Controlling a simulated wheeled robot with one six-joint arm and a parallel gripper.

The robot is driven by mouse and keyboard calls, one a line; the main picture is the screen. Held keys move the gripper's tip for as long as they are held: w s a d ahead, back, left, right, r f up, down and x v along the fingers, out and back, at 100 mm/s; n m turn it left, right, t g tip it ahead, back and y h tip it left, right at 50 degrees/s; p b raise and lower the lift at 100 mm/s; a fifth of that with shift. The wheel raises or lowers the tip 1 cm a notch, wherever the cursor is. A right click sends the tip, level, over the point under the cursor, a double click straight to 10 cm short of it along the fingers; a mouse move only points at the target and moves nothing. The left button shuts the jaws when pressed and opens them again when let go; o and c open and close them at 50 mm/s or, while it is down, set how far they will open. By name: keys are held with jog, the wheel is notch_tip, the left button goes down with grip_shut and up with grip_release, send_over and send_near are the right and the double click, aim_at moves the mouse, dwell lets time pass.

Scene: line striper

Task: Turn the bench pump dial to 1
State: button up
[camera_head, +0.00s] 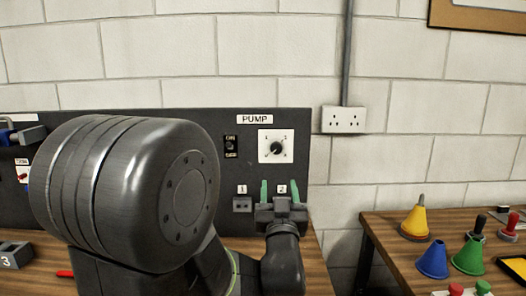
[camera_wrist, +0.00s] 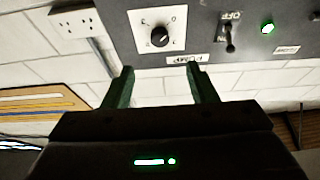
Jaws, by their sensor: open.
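The pump dial (camera_head: 276,148) is a round black knob on a white square plate, under a "PUMP" label (camera_head: 254,119) on the dark panel. The dial also shows in the wrist view (camera_wrist: 159,37), where the picture is upside down. Small marks ring the knob, but they are too small to read surely, and I cannot tell which one it points to. My gripper (camera_head: 279,188) is open, its two green fingers apart with nothing between them. In the head view it is just below the dial plate. In the wrist view the fingertips (camera_wrist: 159,68) are apart from the knob.
An on/off toggle switch (camera_head: 231,146) is left of the dial; a lit green lamp (camera_wrist: 267,28) shows beyond it in the wrist view. A wall socket (camera_head: 343,120) is to the right. Coloured cones (camera_head: 433,261) stand on a right-hand table. My arm hides much of the panel's left.

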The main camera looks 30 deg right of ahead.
aim_at(277, 151)
jog(key=p+x, duration=0.3)
jog(key=x, duration=1)
jog(key=c, duration=1)
